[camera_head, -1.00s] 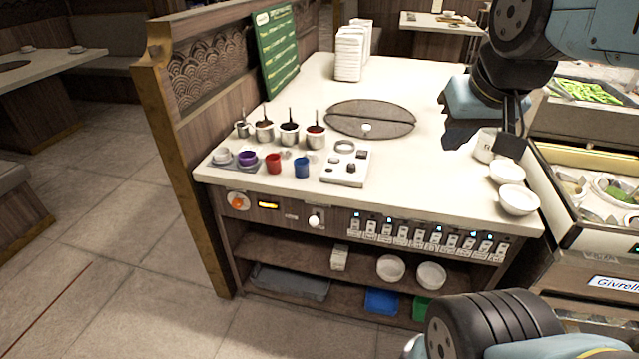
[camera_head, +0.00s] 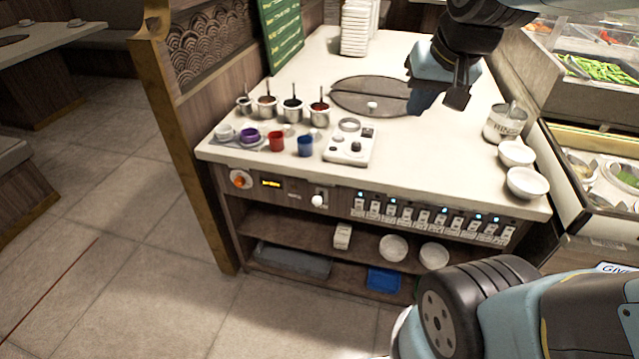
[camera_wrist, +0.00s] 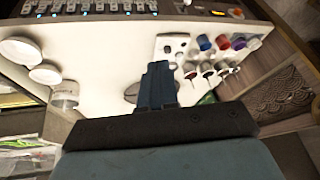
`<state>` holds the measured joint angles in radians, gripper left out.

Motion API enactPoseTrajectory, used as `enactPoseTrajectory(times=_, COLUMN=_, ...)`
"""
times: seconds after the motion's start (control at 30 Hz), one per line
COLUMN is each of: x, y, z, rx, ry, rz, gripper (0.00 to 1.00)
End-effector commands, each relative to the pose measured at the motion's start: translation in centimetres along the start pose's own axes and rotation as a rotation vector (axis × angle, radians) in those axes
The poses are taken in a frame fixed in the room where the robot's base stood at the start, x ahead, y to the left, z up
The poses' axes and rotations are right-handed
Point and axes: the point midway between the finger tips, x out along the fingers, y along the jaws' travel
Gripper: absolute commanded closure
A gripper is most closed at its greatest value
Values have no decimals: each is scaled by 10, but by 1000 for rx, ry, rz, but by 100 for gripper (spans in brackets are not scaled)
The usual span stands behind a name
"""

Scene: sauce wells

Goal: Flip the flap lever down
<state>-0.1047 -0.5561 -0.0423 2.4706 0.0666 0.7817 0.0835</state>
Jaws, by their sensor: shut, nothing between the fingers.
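The lever with a round white knob (camera_head: 317,201) sits on a small plate in the counter's front panel, left of the row of switches. I cannot tell for sure that it is the flap lever, or how far it is tilted. Its knob seems to show at the top edge of the wrist view (camera_wrist: 187,4). My gripper (camera_head: 458,96) is shut and empty, above the right part of the counter top, well behind and right of the lever. In the wrist view my gripper (camera_wrist: 158,72) points over the counter top, with its fingers together.
A white control box (camera_head: 349,148), red cup (camera_head: 276,141), blue cup (camera_head: 305,146) and several sauce pots stand above the panel. A dark round plate (camera_head: 350,95) lies behind. A can (camera_head: 503,124) and bowls (camera_head: 526,183) stand at the right. The floor in front is clear.

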Motion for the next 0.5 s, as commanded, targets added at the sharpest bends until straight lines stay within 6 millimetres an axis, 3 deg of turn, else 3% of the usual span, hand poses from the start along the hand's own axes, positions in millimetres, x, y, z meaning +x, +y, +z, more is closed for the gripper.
enactPoseTrajectory(times=0.2, x=55, y=-24, z=-29, rx=79, ry=-60, rz=-49, gripper=100)
enactPoseTrajectory(times=0.5, x=138, y=-57, z=-52, rx=196, ry=-129, rz=-63, gripper=100)
